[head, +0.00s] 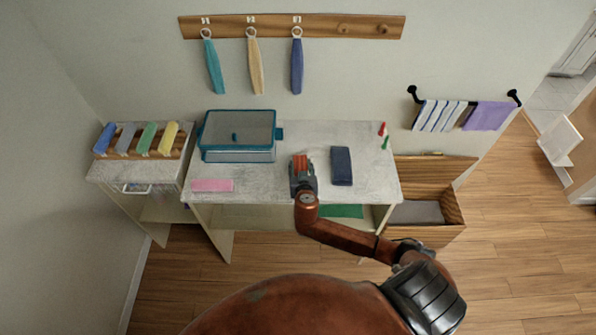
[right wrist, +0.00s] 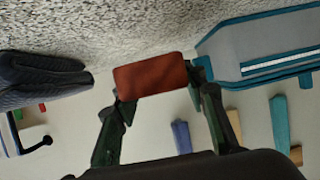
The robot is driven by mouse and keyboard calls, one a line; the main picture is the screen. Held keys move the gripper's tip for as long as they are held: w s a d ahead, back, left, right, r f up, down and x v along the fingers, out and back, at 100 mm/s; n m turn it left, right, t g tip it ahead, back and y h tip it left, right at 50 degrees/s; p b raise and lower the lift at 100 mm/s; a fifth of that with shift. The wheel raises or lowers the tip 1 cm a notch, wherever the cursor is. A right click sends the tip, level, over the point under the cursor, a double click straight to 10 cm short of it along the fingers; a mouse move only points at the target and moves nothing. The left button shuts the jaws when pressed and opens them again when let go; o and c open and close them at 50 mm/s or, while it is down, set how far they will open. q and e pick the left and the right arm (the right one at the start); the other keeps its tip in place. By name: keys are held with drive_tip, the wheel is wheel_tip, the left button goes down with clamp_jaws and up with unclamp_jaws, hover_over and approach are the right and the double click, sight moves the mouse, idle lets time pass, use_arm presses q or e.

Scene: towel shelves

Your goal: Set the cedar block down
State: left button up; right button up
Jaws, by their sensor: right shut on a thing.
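The cedar block (head: 301,161) is a small red-brown block with rounded corners. My right gripper (head: 302,172) is shut on it over the pale speckled table (head: 262,186), between the lidded box and the dark folded towel. In the right wrist view the block (right wrist: 150,77) sits between the two dark fingers. I cannot tell whether its underside touches the table. My left gripper is not in view.
The teal-edged lidded box (head: 236,150) stands left of the block. The dark blue folded towel (head: 341,166) lies close on its right. A pink cloth (head: 212,186) lies front left. Small red and green items (head: 383,135) sit back right. Bare tabletop shows behind the block.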

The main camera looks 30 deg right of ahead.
sight(298, 169)
drive_tip(key=f, duration=0.1)
drive_tip(key=w+f, duration=0.1)
drive_tip(key=f, duration=0.1)
drive_tip(key=shift+w+a+f, duration=0.15)
drive_tip(key=shift+a+f, duration=0.1)
drive_tip(key=shift+f, duration=0.35)
drive_tip(key=shift+f, duration=0.2)
drive_tip(key=o, duration=0.7)
drive_tip(key=shift+f, duration=0.1)
drive_tip(key=o, duration=0.5)
